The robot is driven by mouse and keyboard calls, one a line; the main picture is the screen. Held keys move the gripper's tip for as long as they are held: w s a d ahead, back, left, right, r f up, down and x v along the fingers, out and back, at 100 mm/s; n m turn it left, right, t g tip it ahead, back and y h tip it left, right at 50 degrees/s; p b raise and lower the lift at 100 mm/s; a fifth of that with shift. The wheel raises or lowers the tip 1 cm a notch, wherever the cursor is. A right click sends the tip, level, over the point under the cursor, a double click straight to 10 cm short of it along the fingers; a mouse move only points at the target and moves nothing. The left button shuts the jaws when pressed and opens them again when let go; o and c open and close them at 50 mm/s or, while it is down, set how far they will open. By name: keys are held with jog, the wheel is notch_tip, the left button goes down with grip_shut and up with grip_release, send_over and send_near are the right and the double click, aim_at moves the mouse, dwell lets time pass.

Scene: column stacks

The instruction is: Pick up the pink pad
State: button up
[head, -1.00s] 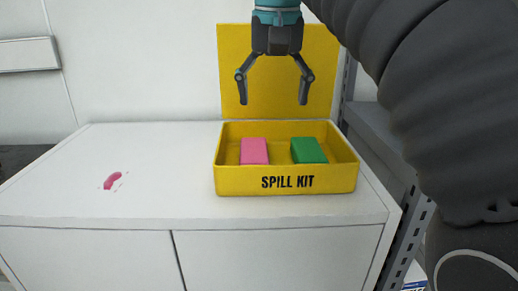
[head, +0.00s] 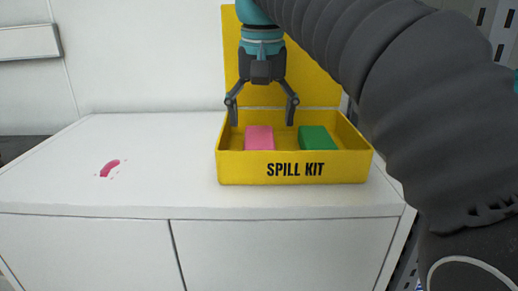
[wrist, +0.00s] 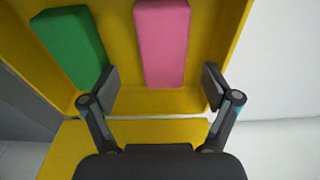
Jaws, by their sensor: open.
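The pink pad (head: 259,138) lies in the left part of the yellow spill kit box (head: 250,169), with a green pad (head: 317,137) to its right. My gripper (head: 263,122) is open and empty, with its fingers pointing down at the back of the box, near the pink pad. In the wrist view my gripper (wrist: 160,85) has its fingers apart, and the pink pad (wrist: 162,42) lies ahead between them. The green pad (wrist: 72,45) is at the left there. No finger clearly touches the pink pad.
The yellow lid (head: 235,60) stands upright behind the box. A pink spill (head: 109,168) marks the white cabinet top (head: 160,190) at left, which is otherwise clear. A grey metal shelf is mostly hidden behind my arm at right.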

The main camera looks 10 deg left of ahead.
aim_at(259, 136)
jog(key=f, duration=0.1)
jog(key=f+b, duration=0.1)
jog(key=f, duration=0.2)
jog(key=shift+w+a+f, duration=0.3)
jog(key=shift+w+f, duration=0.05)
jog(key=shift+f, duration=0.05)
jog(key=shift+c, duration=0.4)
jog(key=c, duration=1.2)
